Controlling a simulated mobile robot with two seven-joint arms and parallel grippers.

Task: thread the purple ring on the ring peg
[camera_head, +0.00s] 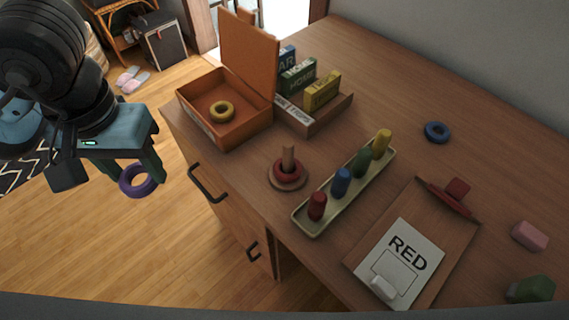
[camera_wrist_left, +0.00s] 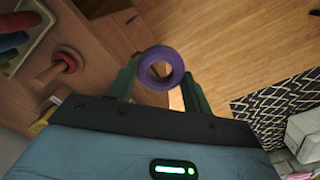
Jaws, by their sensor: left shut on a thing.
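The purple ring (camera_head: 137,180) is held in my left gripper (camera_head: 140,178), out over the floor to the left of the desk. In the left wrist view the purple ring (camera_wrist_left: 161,68) sits between the two green fingers (camera_wrist_left: 160,82). The ring peg (camera_head: 288,163) stands upright on its round base near the desk's front edge, with a red ring (camera_head: 288,173) around it low down. The gripper is to the left of the peg and apart from it. The peg also shows in the left wrist view (camera_wrist_left: 48,76). My right gripper is not in view.
An open orange box (camera_head: 227,132) with a yellow ring (camera_head: 222,111) inside stands left of the peg. A tray (camera_head: 312,228) with several coloured pegs lies to its right.

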